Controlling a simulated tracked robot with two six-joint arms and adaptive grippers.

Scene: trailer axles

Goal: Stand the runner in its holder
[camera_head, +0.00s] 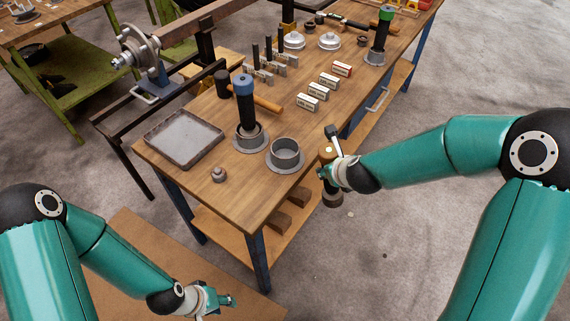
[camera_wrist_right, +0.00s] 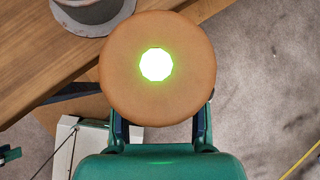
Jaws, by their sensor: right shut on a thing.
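The runner (camera_head: 327,151) is an upright cylinder with a tan round top and a darker lower end, beside the bench's right edge. My right gripper (camera_head: 325,173) is shut around it. In the right wrist view the runner's tan end (camera_wrist_right: 125,85) with a bright centre faces the camera and hides most of the fingers. An empty grey flanged cup (camera_head: 286,153), apparently the holder, stands on the bench left of the runner; part of it shows in the right wrist view (camera_wrist_right: 95,12). My left gripper (camera_head: 222,300) is low, away from the bench; its finger opening is unclear.
Similar cups hold a blue-topped black tool (camera_head: 244,100) and a green-topped one (camera_head: 382,30). A grey tray (camera_head: 184,138), a hammer (camera_head: 267,103), a nut (camera_head: 218,174) and small boxes (camera_head: 318,90) lie on the bench (camera_head: 240,205). An axle hub (camera_head: 138,50) stands behind left.

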